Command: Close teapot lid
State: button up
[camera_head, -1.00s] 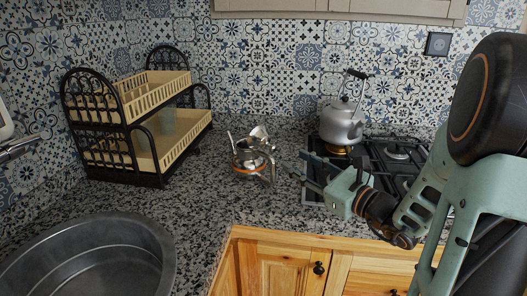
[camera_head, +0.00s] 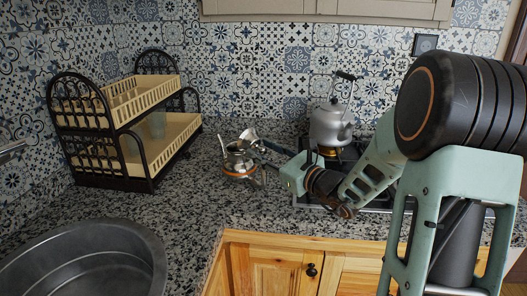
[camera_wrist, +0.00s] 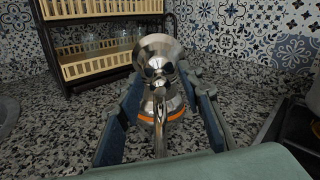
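A small shiny metal teapot (camera_head: 238,162) with an orange band near its base stands on the speckled counter. Its lid (camera_head: 250,134) is tilted up, open, at the far right of the rim. In the wrist view the lid (camera_wrist: 155,50) shows its round shiny face above the pot body (camera_wrist: 172,98), with the handle (camera_wrist: 160,128) pointing toward me. My gripper (camera_head: 265,153) is just right of the teapot in the head view. In the wrist view my gripper (camera_wrist: 160,78) is open, one finger on each side of the teapot and lid. Contact cannot be told.
A kettle (camera_head: 330,127) stands on the gas hob (camera_head: 345,164) behind my arm. A two-tier dish rack (camera_head: 150,185) stands to the left, with glasses in it. A round metal sink (camera_head: 85,262) is at front left. Bare counter (camera_head: 195,200) lies in front of the teapot.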

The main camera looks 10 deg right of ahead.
grip_shut()
jog(key=shift+r, duration=0.1)
